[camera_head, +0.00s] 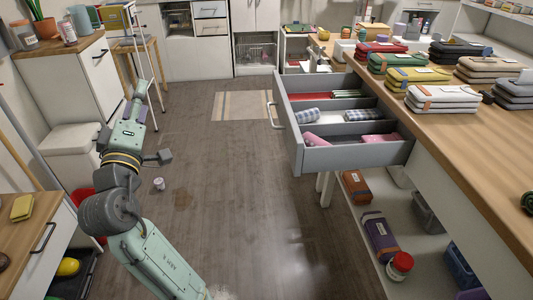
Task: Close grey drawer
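The grey drawer (345,157) is pulled far out from under the wooden worktop at the right. It has a pale bar handle (272,114) on its front, facing left. Inside are folded cloths in red, green, blue check and pink, split by dividers. My green-grey arm stands at the left, well apart from the drawer. My gripper (139,92) is at the arm's far end, small and pointing away. I cannot make out whether its fingers are open or shut. It touches nothing that I can see of the drawer.
The wooden floor (240,200) between my arm and the drawer is mostly open. A small can (159,184) lies there. Folded cloth stacks (442,99) line the worktop (480,150). A lower shelf (415,235) holds bundles and a red-lidded jar. White cabinets (85,75) stand at the left.

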